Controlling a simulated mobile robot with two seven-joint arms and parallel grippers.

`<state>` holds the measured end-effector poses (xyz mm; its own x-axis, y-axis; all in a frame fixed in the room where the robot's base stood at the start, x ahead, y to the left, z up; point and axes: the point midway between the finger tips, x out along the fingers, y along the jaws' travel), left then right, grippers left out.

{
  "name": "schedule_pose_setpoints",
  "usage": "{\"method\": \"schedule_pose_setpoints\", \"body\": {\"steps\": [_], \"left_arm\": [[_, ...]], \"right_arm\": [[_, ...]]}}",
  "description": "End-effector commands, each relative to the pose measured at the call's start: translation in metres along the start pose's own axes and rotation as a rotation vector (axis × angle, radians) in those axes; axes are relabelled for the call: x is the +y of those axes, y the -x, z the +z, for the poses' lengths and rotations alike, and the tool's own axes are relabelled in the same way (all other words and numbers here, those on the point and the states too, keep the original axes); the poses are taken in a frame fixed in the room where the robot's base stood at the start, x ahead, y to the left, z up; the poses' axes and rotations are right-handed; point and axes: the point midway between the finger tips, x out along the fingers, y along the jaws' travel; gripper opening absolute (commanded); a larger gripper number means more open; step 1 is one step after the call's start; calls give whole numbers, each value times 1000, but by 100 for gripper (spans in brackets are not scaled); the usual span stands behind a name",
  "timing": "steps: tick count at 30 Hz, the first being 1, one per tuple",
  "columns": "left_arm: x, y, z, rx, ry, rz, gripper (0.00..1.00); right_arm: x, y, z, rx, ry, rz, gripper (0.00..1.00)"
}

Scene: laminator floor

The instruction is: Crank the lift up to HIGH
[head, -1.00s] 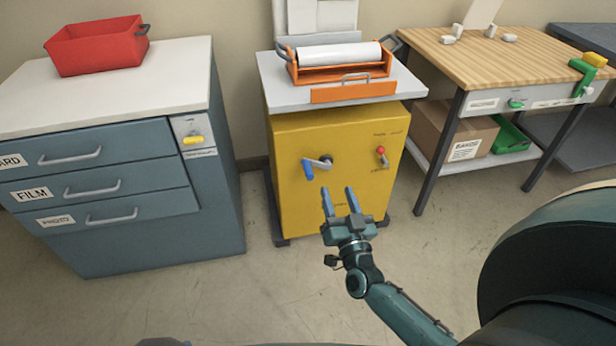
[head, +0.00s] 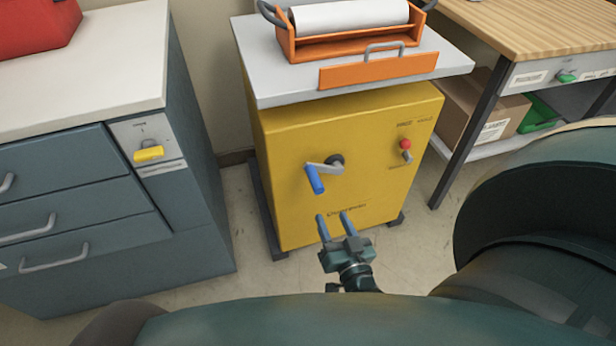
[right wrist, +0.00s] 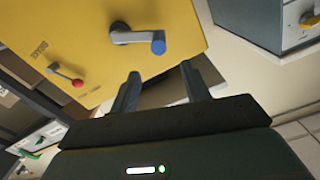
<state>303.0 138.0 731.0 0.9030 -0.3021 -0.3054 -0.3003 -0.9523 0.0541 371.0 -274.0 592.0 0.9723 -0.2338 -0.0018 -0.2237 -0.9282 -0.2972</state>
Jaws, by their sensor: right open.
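The yellow lift cabinet (head: 345,190) stands in the middle of the head view with a grey top. Its crank has a grey arm on a dark hub and a blue handle (head: 315,180) at the lower left end. The crank's blue knob (right wrist: 158,47) also shows in the right wrist view, beyond the fingertips. A small lever with a red knob (head: 405,144) is on the cabinet front at the right. My right gripper (head: 334,220) is open and empty, below the crank and apart from it. My left gripper is not in view.
An orange-framed unit with a white roll (head: 350,17) sits on the cabinet top. A blue-grey drawer unit (head: 60,190) with a yellow switch (head: 149,154) stands left. A wooden workbench (head: 540,24) stands right, with a cardboard box (head: 485,112) on its shelf. Floor shows between drawers and cabinet.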

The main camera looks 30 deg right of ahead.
Motion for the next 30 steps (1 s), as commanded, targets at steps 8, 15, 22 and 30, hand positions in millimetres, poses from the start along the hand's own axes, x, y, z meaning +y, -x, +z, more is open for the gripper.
{"method": "schedule_pose_setpoints", "body": {"steps": [8,15,22,30], "left_arm": [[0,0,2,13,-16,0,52],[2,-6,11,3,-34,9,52],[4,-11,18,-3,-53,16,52],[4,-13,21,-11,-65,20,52]], "right_arm": [[1,-22,5,4,0,-1,47],[2,-73,6,6,0,-1,47],[2,-113,6,2,0,-1,47],[2,-132,6,0,1,0,47]]}}
